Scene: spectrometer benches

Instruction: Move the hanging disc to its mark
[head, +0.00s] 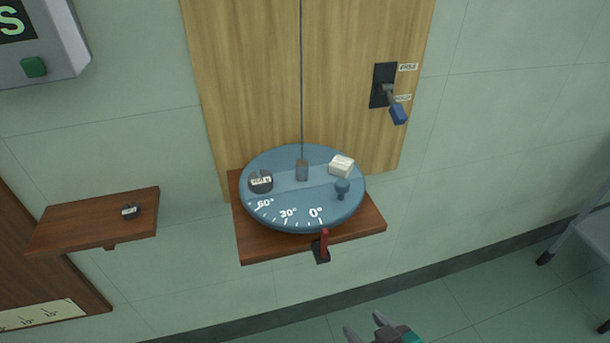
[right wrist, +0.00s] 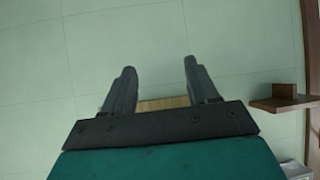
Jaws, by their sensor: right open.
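The blue disc (head: 290,209) hangs level from a thin rod (head: 301,80) in front of a wooden panel. Its front rim carries white angle marks reading 60°, 30° and 0°. A dark labelled weight (head: 261,181), a white block (head: 342,166) and a blue knob (head: 342,187) are on top of it. A red pointer (head: 324,243) stands at the shelf's front edge, close to the 0° mark. My right gripper (head: 368,326) is at the bottom of the head view, below and apart from the disc. In the right wrist view its fingers (right wrist: 158,82) are spread and empty. My left gripper is not seen.
A wooden shelf (head: 262,250) lies under the disc. A switch with a blue handle (head: 398,112) is on the panel at upper right. A small shelf (head: 80,226) with a small dark weight (head: 130,211) is at left. A grey box with a green button (head: 34,67) is at upper left.

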